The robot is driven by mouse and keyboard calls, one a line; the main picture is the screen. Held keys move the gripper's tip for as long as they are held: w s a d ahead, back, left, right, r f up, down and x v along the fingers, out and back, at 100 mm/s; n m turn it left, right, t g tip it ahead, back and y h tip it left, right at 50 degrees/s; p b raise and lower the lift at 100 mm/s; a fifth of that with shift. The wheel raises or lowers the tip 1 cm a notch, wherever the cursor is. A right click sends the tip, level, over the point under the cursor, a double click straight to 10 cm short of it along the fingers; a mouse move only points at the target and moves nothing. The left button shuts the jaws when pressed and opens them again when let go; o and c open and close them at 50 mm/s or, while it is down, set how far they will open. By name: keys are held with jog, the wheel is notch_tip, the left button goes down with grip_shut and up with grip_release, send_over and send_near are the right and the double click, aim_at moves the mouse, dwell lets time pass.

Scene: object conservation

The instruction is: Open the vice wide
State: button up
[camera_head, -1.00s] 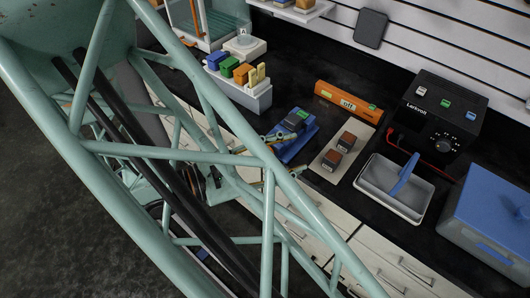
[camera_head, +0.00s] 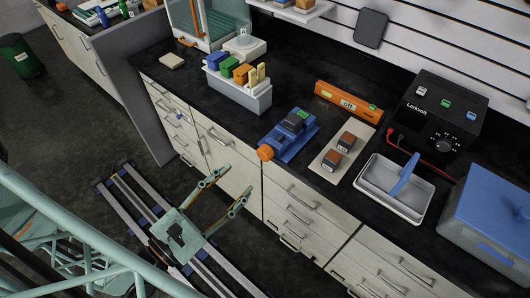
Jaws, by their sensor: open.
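The blue vice (camera_head: 287,138) sits on the black counter near its front edge. A dark grey block lies across its top between what look like its jaws, with a small green label at its back. Its orange knob (camera_head: 265,153) faces the front and sticks out over the counter edge. How wide the jaws stand is too small to tell. My gripper (camera_head: 236,186) is open and empty, in front of the drawers and below the counter top. Its two pale green fingers point up and right towards the cabinet, apart from the vice and knob.
A grey bin (camera_head: 240,90) with coloured blocks stands left of the vice. A grey tray (camera_head: 394,187) and black power supply (camera_head: 437,118) stand further right. Floor rails run under my arm.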

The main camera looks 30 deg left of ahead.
aim_at(262, 156)
jog(key=shift+w, duration=0.15)
dwell(0.3)
jog(key=shift+w+d+b, duration=0.15)
jog(key=shift+w+d, duration=0.15)
jog(key=shift+w, duration=1.9)
jog(key=shift+w+d+b, duration=0.15)
jog(key=shift+w+d, duration=0.2)
jog(key=shift+w, duration=1.9)
jog(key=shift+w+d+b, duration=0.15)
jog(key=shift+w+d, duration=0.15)
jog(key=shift+w, duration=1.9)
jog(key=shift+c, duration=0.5)
jog(key=c, duration=0.8)
